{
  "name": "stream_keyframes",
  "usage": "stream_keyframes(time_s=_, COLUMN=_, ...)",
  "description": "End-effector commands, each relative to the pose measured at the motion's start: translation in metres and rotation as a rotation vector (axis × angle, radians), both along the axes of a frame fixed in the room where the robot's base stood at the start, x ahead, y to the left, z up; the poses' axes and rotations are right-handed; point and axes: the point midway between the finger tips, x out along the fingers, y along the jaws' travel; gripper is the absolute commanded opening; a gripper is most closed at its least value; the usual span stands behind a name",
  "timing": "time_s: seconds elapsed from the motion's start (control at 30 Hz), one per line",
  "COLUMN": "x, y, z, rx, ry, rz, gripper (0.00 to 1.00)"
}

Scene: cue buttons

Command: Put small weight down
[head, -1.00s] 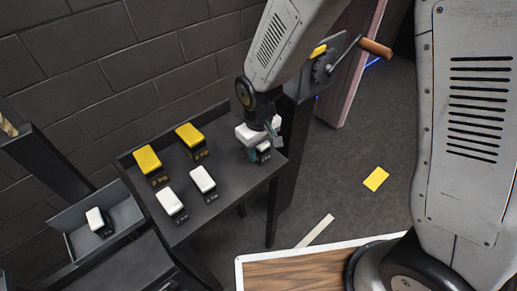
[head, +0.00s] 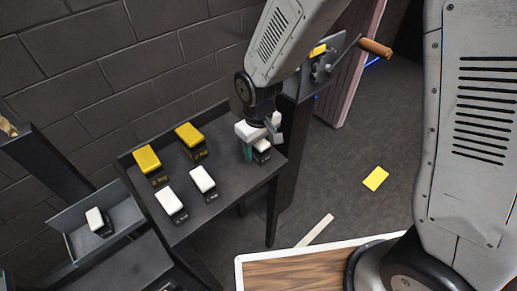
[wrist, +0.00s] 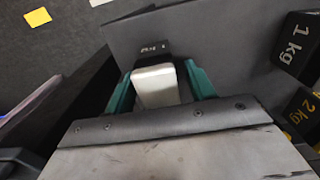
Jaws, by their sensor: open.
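A small weight (head: 262,146) with a white top and a black body stands on the right end of the dark table (head: 232,208). My gripper (head: 261,142) is directly above it, pointing down, and partly hides it in the head view. In the wrist view the weight (wrist: 156,86) sits between the two teal fingers of my gripper (wrist: 160,92). The fingers are spread, one on each side of it, with a gap visible at least on the right. The lettering on its black side is too small to read surely.
Two yellow-topped weights (head: 190,136) and two white-topped weights (head: 203,180) stand on the table to the left. Another white-topped weight (head: 96,219) sits in a grey tray (head: 127,214) at far left. A crank with a wooden handle (head: 375,47) is behind, right of my gripper.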

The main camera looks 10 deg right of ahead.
Motion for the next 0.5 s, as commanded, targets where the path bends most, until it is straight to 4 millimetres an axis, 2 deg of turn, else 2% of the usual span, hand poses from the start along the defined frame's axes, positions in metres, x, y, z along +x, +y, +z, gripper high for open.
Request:
stream_keyframes(time_s=0.3, x=0.001, y=0.0, z=0.069, rx=0.002, ry=-0.005, rz=0.0, gripper=0.54)
stream_keyframes(time_s=0.5, x=0.001, y=0.0, z=0.098, rx=0.002, ry=-0.002, rz=0.0, gripper=0.54)
